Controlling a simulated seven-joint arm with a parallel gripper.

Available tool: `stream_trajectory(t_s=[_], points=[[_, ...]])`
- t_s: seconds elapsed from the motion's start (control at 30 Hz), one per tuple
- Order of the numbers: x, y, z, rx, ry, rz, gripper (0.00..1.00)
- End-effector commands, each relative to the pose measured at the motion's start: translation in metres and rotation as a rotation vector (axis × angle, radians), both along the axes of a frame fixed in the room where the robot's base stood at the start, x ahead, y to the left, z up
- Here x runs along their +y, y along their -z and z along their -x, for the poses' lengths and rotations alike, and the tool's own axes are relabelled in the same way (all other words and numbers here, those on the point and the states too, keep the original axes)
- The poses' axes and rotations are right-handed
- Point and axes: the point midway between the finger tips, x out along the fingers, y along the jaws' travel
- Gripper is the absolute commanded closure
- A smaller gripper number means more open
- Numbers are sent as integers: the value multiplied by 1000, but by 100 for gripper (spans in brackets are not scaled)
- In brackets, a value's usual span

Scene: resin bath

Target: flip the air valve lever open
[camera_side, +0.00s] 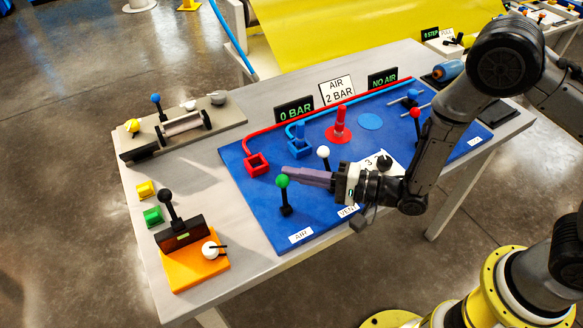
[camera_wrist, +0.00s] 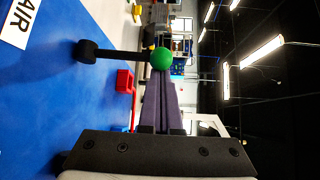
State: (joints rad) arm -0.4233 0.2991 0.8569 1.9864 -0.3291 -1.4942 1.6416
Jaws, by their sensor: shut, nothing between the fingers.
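The air valve lever is a black stick with a green ball (camera_side: 282,181) on the blue board, beside the AIR label (camera_side: 300,235). It stands nearly upright in the side view. My gripper (camera_side: 288,173) is shut and empty, its purple fingers level, with the tips at the green ball. In the wrist view the green ball (camera_wrist: 161,59) is at the tips of the closed fingers (camera_wrist: 162,85). I cannot tell whether they touch. The lever's black base (camera_wrist: 87,51) is to the left there.
A white-ball lever (camera_side: 323,152) stands behind my gripper, near the VENT label (camera_side: 348,210). A red square socket (camera_side: 257,164) and a blue one (camera_side: 299,147) lie further back. A display (camera_side: 294,110) reads 0 BAR. An orange block (camera_side: 195,268) with a black lever is at front left.

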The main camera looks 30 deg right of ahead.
Motion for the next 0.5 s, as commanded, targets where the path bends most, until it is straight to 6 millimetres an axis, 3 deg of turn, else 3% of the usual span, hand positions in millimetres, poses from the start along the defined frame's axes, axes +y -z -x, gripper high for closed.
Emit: stream_trajectory(t_s=[0.1,0.5], points=[[1,-1,11,-81,-3,0,100],[1,4,40,-73,-4,0,100]])
